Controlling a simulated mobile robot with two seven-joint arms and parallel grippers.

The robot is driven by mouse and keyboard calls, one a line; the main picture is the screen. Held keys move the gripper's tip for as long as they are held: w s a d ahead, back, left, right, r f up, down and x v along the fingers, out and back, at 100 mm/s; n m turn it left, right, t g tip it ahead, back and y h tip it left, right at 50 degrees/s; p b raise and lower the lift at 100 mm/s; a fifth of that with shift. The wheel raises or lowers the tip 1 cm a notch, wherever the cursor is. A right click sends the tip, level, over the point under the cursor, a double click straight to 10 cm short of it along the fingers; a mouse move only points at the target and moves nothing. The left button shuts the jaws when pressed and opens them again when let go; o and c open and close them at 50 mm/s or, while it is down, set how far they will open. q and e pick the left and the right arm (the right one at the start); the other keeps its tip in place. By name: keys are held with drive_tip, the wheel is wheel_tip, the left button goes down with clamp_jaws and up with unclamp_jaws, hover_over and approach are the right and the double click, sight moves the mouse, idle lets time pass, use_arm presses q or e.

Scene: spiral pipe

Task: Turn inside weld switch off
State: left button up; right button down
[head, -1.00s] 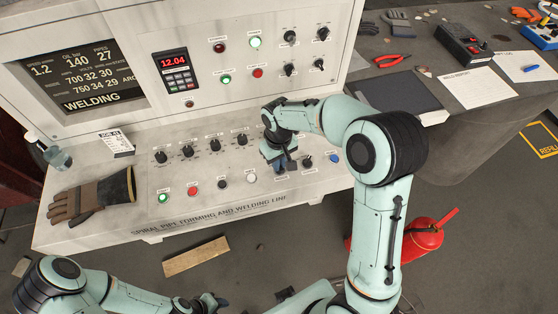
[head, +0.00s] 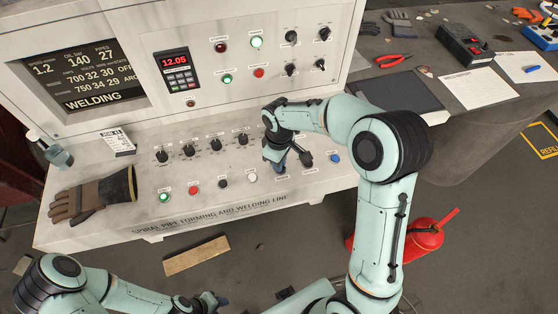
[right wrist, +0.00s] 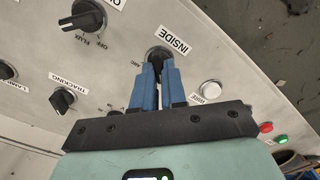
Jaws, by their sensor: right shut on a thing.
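The switch labelled INSIDE (right wrist: 156,52) is a black rotary knob on the pale panel, in the right wrist view. The blue fingers of my right gripper (right wrist: 158,76) are shut on it and hide part of it. In the head view my right gripper (head: 277,160) is over the right part of the sloping console, and the arm hides much of the area around it.
A FLUX knob (right wrist: 84,16), a TRACKING knob (right wrist: 63,99) and a white button (right wrist: 211,89) are near the gripped switch. Work gloves (head: 95,195) lie on the console's left.

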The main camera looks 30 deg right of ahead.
drive_tip(key=c, duration=1.2)
unclamp_jaws()
use_arm(q)
drive_tip(key=shift+w+r+p, duration=0.6)
drive_tip(key=shift+w+r, duration=0.15)
drive_tip(key=shift+r, duration=0.1)
use_arm(e)
wheel_tip(320, 180, up, 14)
drive_tip(key=shift+f, duration=0.25)
